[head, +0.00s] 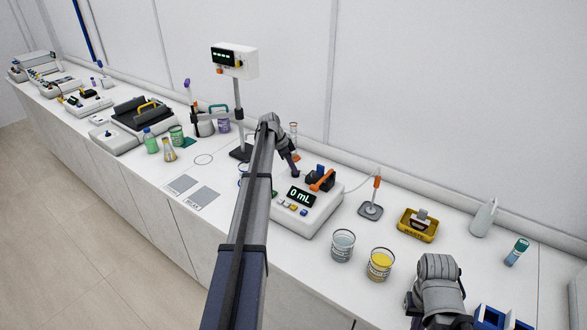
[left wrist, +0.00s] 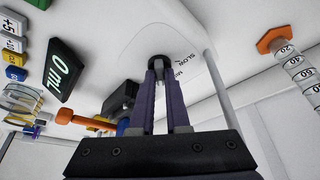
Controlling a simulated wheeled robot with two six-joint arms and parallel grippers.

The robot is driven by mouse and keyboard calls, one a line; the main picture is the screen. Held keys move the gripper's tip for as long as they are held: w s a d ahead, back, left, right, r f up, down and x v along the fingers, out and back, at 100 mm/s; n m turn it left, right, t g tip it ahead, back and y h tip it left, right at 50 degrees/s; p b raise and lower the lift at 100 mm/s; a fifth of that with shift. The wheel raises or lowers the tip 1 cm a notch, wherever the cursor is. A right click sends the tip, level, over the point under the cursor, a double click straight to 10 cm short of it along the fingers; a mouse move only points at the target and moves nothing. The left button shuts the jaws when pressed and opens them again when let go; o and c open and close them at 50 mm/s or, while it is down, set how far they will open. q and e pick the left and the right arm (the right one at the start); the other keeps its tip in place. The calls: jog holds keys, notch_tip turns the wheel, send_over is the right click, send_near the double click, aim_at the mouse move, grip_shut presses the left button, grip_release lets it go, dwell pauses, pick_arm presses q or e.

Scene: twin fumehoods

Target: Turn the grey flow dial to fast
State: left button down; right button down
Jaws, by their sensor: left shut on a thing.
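The grey flow dial (left wrist: 159,62) shows in the left wrist view as a dark round knob on the white pump body, with the words SLOW and a partly hidden label beside it. My left gripper (left wrist: 159,80) has its two fingers shut on the dial. In the head view my left gripper (head: 293,168) reaches down to the top of the white pump (head: 310,215), and the dial is mostly hidden there. The dial's pointer cannot be made out. The display (head: 301,196) reads 0 mL. My right arm shows at lower right, its fingers out of sight.
An orange-handled part (head: 322,180) is close beside the dial. A beaker of clear liquid (head: 343,246) and one of yellow liquid (head: 380,264) stand right of the pump. A stand (head: 371,209) and a yellow tray (head: 418,232) are behind them.

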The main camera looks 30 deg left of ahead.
pick_arm(q)
jog(key=shift+m, duration=0.5)
dwell(0.3)
jog(key=c, duration=0.9)
grip_release()
jog(key=p+v, duration=0.7)
jog(key=shift+a+r, duration=0.25)
jog(key=shift+r, duration=0.1)
jog(key=shift+w, duration=0.1)
